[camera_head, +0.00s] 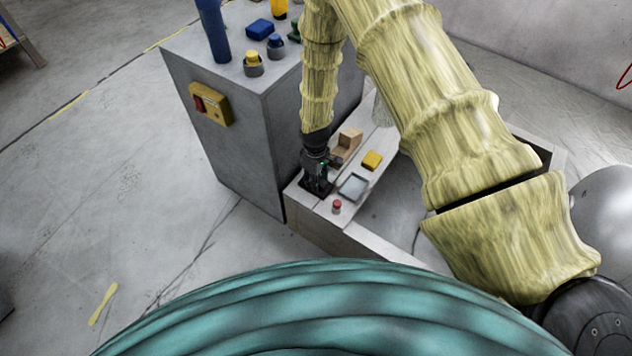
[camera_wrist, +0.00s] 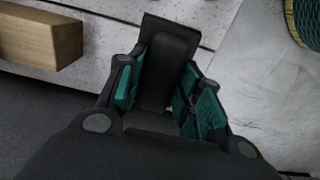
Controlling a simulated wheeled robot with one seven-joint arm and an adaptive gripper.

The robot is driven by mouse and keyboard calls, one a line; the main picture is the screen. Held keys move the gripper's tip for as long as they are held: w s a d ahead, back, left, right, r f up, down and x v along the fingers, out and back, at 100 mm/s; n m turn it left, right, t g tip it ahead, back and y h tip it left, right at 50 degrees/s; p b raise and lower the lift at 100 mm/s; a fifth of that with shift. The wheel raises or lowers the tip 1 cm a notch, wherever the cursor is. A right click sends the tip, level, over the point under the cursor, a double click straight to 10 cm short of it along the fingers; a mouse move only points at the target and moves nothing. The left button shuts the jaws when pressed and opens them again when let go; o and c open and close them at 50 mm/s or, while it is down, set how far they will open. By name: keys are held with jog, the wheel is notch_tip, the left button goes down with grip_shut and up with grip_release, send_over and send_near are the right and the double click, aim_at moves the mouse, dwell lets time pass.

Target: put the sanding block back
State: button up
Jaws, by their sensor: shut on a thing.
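My gripper (camera_wrist: 160,98) is shut on a dark block with a flat, wider end, which I take to be the sanding block (camera_wrist: 168,62). Its teal-padded fingers lie on both sides of the block. In the head view my gripper (camera_head: 318,168) points down at the left end of a low pale bench (camera_head: 318,226). The dark flat part of the sanding block (camera_head: 316,188) shows below the fingers there. I cannot tell whether it touches the bench top. My fingers hide part of it.
On the bench are a wooden stepped block (camera_head: 346,143), a yellow block (camera_head: 372,160), a grey shallow tray (camera_head: 353,187) and a red-topped knob (camera_head: 337,206). A tall grey cabinet (camera_head: 235,140) stands beside the bench, with blue and yellow items on top. Open floor lies left.

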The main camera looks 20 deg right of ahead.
notch_tip(320, 180, down, 2)
jog(key=shift+f, duration=0.1)
jog(key=shift+c, duration=0.5)
jog(key=o, duration=1.1)
notch_tip(320, 180, up, 12)
jog(key=p, duration=0.2)
jog(key=s+d+f+m, duration=0.15)
jog(key=s+f, duration=0.25)
jog(key=s, duration=0.4)
jog(key=s+a+f+m, duration=0.15)
jog(key=s+f, duration=0.25)
jog(key=s, duration=0.5)
jog(key=s+d+m, duration=0.1)
jog(key=s, duration=0.5)
jog(key=s+d+m, duration=0.1)
jog(key=s+m, duration=0.1)
jog(key=s, duration=0.5)
jog(key=s+d+m, duration=0.1)
jog(key=s+m, duration=0.1)
jog(key=s, duration=0.4)
jog(key=shift+s+d+r, duration=0.15)
jog(key=shift+r, duration=0.15)
